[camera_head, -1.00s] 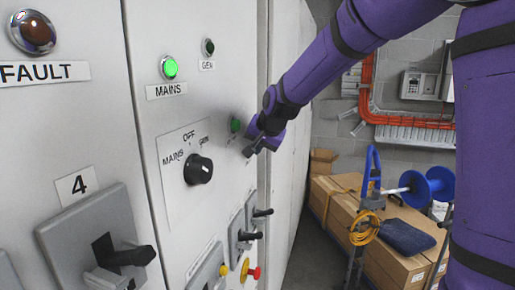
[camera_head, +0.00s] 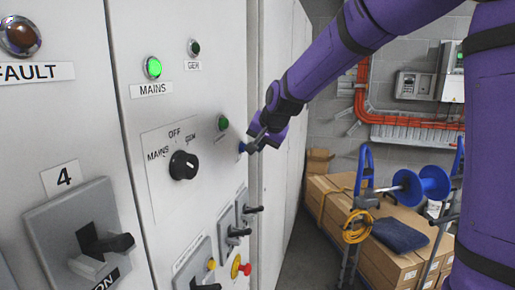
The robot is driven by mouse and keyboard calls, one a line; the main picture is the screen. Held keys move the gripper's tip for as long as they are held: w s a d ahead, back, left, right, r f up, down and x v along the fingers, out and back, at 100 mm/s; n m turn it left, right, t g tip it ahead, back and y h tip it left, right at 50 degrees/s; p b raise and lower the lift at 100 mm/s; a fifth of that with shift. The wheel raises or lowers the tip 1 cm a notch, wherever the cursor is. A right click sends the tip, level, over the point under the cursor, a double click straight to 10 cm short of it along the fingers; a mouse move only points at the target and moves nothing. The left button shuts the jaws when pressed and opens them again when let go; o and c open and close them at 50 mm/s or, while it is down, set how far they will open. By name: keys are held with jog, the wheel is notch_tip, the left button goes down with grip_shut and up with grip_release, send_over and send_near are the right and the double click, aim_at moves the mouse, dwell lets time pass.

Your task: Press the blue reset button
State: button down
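The blue button (camera_head: 242,147) is a small patch of blue on the right part of the grey cabinet front, just below and right of a green button (camera_head: 222,122). My gripper (camera_head: 254,145) is at the end of the purple arm, its tip right beside the blue button on the button's right side. I cannot tell whether the tip touches the button. The fingers are small and dark here, so their opening does not show. Part of the button and any label by it may be hidden by the gripper.
A black selector knob (camera_head: 183,165) and the lit green MAINS lamp (camera_head: 153,68) are left of the button. Black handles (camera_head: 238,232) and a red knob (camera_head: 245,269) stick out below. Boxes (camera_head: 390,240) with a blue reel (camera_head: 422,186) stand at the right.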

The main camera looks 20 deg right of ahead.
jog(key=v, duration=0.8)
jog(key=shift+s+d, duration=0.15)
jog(key=shift+r, duration=0.1)
jog(key=s+d+f+n+g+h, duration=0.1)
jog(key=s+d+f+n, duration=0.1)
jog(key=s, duration=1.3)
jog(key=s+d+f+n+g, duration=0.1)
jog(key=s+d+f+n, duration=0.1)
jog(key=s, duration=1.4)
jog(key=shift+d+n+h, duration=0.4)
jog(key=shift+d+n, duration=0.5)
jog(key=shift+n, duration=0.2)
jog(key=shift+f, duration=0.1)
